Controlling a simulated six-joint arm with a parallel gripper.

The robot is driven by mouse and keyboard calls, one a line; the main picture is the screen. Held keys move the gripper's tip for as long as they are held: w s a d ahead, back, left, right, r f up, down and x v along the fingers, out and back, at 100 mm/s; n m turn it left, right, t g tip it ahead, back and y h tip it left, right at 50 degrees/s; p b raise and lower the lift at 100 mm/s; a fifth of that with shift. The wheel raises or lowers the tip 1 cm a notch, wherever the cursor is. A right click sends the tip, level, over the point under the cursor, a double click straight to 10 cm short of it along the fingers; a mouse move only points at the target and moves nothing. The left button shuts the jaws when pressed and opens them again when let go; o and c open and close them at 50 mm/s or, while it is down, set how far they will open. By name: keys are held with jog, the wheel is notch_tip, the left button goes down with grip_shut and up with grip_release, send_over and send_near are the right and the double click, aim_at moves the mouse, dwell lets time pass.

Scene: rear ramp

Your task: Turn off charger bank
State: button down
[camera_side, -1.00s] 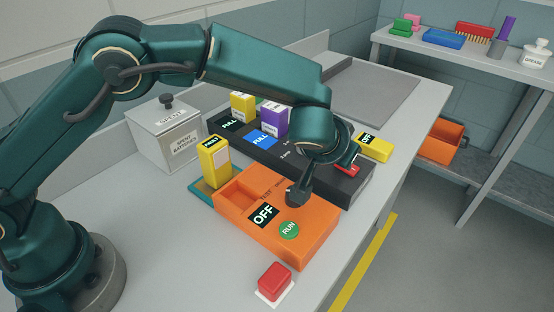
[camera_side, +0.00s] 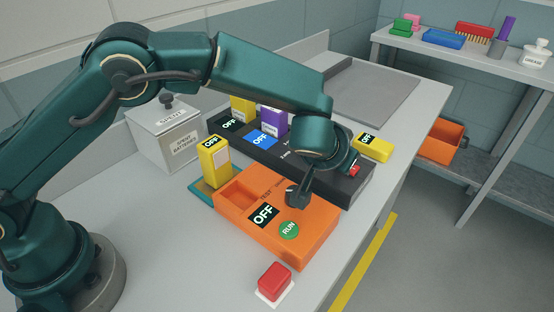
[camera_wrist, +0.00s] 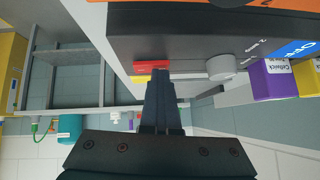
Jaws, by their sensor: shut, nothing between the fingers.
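The charger bank is a long black unit (camera_side: 345,190) on the bench, with its displays reading OFF in the side view. A yellow battery (camera_side: 243,103) and a purple battery (camera_side: 273,121) stand in it. A small red switch (camera_side: 354,170) is on its right end, partly hidden by my gripper. In the wrist view, the red switch (camera_wrist: 151,66) is just beyond my gripper's shut, empty fingertips (camera_wrist: 160,73); I cannot tell if they touch. A grey knob (camera_wrist: 221,67) is beside it.
An orange tester (camera_side: 300,245) with an OFF display and green RUN label is in front. A yellow battery (camera_side: 215,165) stands left of it, another (camera_side: 373,150) lies at right. A red button (camera_side: 274,280) is near the front. A grey box (camera_side: 165,140) stands behind.

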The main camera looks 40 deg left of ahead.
jog(key=shift+d, duration=0.7)
jog(key=shift+r, duration=0.2)
jog(key=shift+r, duration=0.25)
jog(key=r, duration=0.4)
jog(key=shift+s+d+r, duration=0.1)
jog(key=shift+s+d, duration=0.25)
jog(key=v, duration=0.9)
jog(key=shift+a, duration=0.15)
